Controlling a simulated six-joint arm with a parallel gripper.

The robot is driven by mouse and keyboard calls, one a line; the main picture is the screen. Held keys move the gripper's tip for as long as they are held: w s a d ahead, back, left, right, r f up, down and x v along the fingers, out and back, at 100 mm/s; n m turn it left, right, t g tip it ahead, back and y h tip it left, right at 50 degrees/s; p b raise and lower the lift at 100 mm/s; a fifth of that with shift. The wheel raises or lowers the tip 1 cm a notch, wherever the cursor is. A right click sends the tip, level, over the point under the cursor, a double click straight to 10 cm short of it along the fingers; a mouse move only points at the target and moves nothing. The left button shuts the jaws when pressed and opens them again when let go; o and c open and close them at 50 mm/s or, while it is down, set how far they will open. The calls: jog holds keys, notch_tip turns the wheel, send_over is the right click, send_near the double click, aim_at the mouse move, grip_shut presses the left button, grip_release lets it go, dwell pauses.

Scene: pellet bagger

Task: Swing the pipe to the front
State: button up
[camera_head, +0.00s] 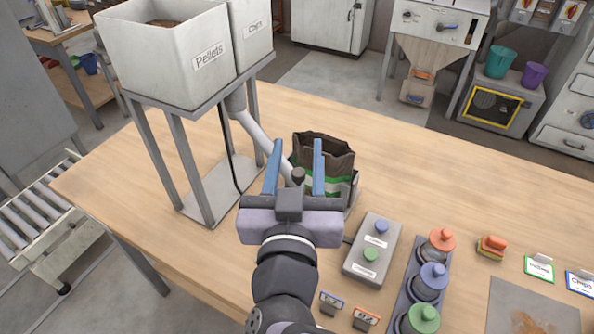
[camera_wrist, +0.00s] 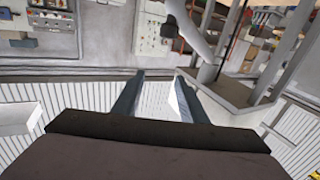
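The pale grey pipe (camera_head: 253,130) comes down from under the Pellets hopper (camera_head: 170,55) and slants right toward the bag; my gripper partly covers its lower end. In the wrist view a pale pipe (camera_wrist: 194,32) shows at the top, beyond the right finger. My gripper (camera_head: 296,146) is open, its two blue fingers well apart, in front of the pipe's lower end. I see nothing clamped between the fingers in the wrist view (camera_wrist: 158,78).
An open dark bag (camera_head: 340,165) with a green stripe stands just behind my gripper. A grey button box (camera_head: 372,250) and a rack of coloured-knob jars (camera_head: 410,300) stand to the right. Hopper stand legs (camera_head: 187,165) are at left. The table's back right is clear.

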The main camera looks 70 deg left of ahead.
jog(key=shift+r, duration=1.8)
